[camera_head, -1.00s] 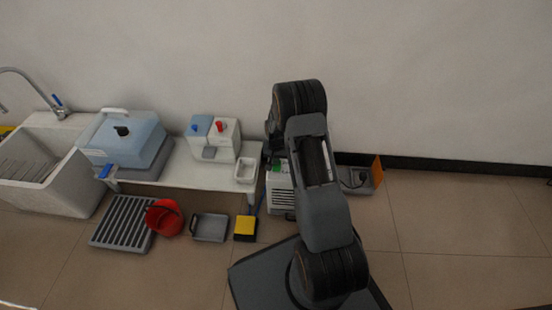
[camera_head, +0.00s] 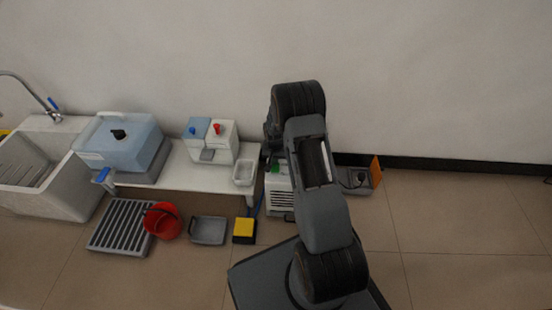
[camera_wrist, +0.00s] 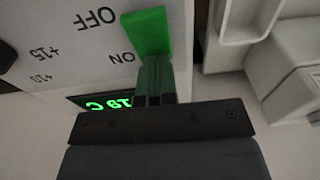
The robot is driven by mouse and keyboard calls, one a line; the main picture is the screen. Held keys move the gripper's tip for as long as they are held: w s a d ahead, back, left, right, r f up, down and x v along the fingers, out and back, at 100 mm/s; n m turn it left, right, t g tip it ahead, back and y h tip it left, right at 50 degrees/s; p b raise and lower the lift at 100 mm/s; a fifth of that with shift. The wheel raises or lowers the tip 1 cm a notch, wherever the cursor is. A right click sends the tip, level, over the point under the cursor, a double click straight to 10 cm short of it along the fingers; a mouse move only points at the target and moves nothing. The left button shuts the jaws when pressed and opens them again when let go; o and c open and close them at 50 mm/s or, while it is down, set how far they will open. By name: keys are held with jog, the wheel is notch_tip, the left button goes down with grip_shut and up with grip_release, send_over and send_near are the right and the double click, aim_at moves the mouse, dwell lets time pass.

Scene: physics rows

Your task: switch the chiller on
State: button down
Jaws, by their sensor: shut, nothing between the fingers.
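The chiller (camera_head: 279,203) is a white box on the floor beside the bench, partly hidden behind my arm. In the wrist view its pale panel (camera_wrist: 60,45) is upside down, with OFF, ON, +10 and +15 marks and a lit green display (camera_wrist: 108,103). A green switch lever (camera_wrist: 150,30) stands beside the marks. My gripper (camera_wrist: 153,68) is shut and empty, its fingertips at the lever's end near the ON mark. They seem to touch it, but the contact is not clear. My arm hides the gripper in the head view.
A white bench (camera_head: 205,178) left of the chiller bears a blue-lidded container (camera_head: 125,145) and a dispenser (camera_head: 222,145). A red bucket (camera_head: 163,220), grey tray (camera_head: 208,230) and yellow-topped block (camera_head: 244,229) lie on the floor. Floor at right is largely clear.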

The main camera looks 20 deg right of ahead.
jog(key=shift+s+a+f, duration=0.3)
jog(key=shift+s+a, duration=0.05)
jog(key=shift+s, duration=0.2)
jog(key=shift+s+a+f, duration=0.25)
jog(key=shift+s+a, duration=0.05)
jog(key=shift+s, duration=0.25)
jog(key=shift+g, duration=0.3)
notch_tip(320, 180, up, 15)
jog(key=p, duration=0.7)
jog(key=shift+w, duration=0.2)
notch_tip(320, 180, up, 14)
jog(key=n+t, duration=0.1)
jog(key=n, duration=0.1)
send_over(274, 167)
jog(key=s+a, duration=0.5)
jog(key=s, duration=0.1)
jog(key=s+a+r+n, duration=0.2)
jog(key=s+r, duration=0.2)
jog(key=s, duration=0.3)
jog(key=s+a+r+n+t, duration=0.1)
jog(key=s+a+r, duration=0.1)
jog(key=s, duration=0.6)
jog(key=shift+a+r+n+t, duration=0.2)
jog(key=shift+r+n+t, duration=0.15)
jog(key=shift+r, duration=0.55)
